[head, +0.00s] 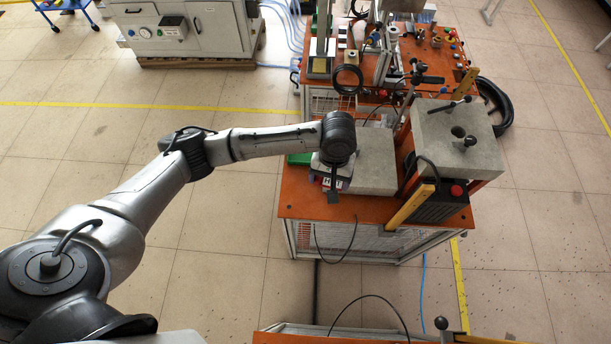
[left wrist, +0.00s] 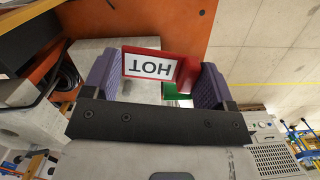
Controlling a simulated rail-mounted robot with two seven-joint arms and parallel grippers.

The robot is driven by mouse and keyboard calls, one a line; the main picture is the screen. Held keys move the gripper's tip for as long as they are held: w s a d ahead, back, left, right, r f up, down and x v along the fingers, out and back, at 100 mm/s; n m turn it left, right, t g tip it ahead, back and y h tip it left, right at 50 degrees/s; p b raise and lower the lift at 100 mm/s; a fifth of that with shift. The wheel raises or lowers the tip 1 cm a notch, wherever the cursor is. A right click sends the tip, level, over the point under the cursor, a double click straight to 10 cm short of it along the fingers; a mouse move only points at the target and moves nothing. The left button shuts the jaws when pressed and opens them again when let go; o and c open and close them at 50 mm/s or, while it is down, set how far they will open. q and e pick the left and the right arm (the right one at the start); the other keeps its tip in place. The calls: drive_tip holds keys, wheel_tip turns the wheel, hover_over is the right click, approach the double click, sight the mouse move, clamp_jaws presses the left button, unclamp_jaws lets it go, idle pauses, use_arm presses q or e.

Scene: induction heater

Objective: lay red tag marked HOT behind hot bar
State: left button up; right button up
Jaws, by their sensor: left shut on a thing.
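My left gripper (head: 331,181) is over the left part of the near orange bench, beside a grey slab. In the left wrist view its two purple fingers (left wrist: 157,80) are shut on the red tag (left wrist: 188,71). The tag's white face reads HOT and appears upside down there. In the head view the wrist hides most of the tag. I cannot make out a hot bar in either view; my wrist may hide it. My right gripper is not in view.
The grey slab (head: 376,168) lies on the orange bench top (head: 300,206). A green thing (head: 299,159) lies left of the wrist. Cables hang off the front edge.

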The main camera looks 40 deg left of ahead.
use_arm(q)
wheel_tip(320, 180, down, 16)
drive_tip(key=a+n+b, duration=0.2)
drive_tip(key=b, duration=0.3)
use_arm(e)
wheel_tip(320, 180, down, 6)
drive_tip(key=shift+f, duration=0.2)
use_arm(q)
hover_over(302, 189)
wheel_tip(302, 189, down, 7)
drive_tip(key=shift+w+a+r+b, duration=0.1)
drive_tip(key=shift+w+a+b, duration=0.05)
drive_tip(key=shift+b, duration=0.25)
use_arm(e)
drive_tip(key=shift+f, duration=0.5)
use_arm(q)
drive_tip(key=shift+f, duration=1.95)
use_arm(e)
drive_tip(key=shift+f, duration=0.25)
use_arm(q)
drive_tip(key=shift+f+b, duration=0.2)
drive_tip(key=shift+b, duration=0.1)
drive_tip(key=o, duration=0.8)
drive_tip(key=shift+r, duration=0.15)
